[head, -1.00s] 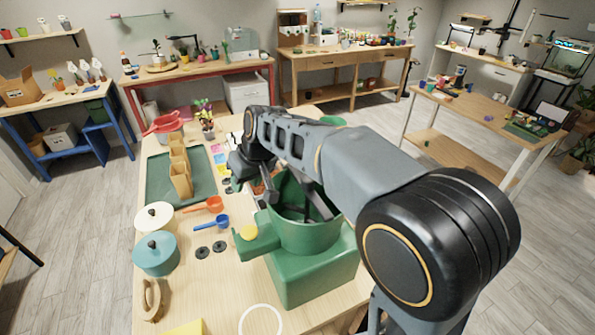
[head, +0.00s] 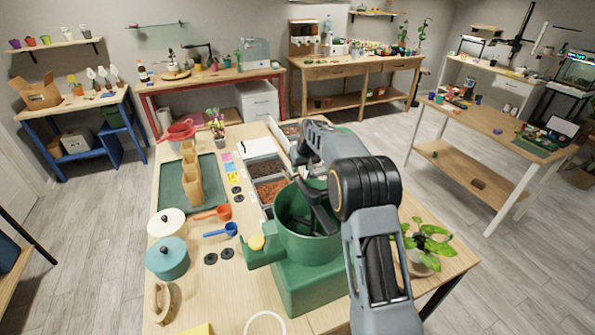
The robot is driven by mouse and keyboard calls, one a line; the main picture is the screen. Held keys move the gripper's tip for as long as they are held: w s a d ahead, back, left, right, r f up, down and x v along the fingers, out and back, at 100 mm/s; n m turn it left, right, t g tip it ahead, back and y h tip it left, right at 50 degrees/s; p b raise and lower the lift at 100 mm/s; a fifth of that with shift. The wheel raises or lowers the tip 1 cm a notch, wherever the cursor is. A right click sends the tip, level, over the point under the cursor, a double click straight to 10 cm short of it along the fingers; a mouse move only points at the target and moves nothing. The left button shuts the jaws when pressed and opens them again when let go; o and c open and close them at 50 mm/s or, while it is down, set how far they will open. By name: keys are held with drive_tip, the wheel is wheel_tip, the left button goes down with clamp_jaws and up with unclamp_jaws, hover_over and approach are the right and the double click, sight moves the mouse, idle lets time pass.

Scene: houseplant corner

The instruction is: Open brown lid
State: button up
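I cannot make out a clear brown lid. In the head view, a grey tray with several compartments stands behind the green pot, with a dark brown section (head: 265,168) and a reddish-brown section (head: 270,189). I cannot tell if these brown surfaces are lids or loose fill. A white panel (head: 259,147) covers the far section. My gripper (head: 301,176) hangs over the area between the tray's right side and the green pot. It is small, dark and partly lost against my arm, so its fingers do not show clearly.
The green pot (head: 297,240) with a dark paddle inside stands on a green base close to my arm. A leafy plant (head: 428,245) is right.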

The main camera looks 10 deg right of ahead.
drive_tip(key=shift+w+d, duration=0.1)
drive_tip(key=shift+d, duration=0.4)
drive_tip(key=shift+d+p+x, duration=0.15)
drive_tip(key=shift+p+x, duration=0.5)
drive_tip(key=shift+x, duration=1.1)
drive_tip(key=shift+d+p+x, duration=0.1)
drive_tip(key=shift+p+x, duration=0.55)
drive_tip(key=shift+x, duration=1.1)
clamp_jaws()
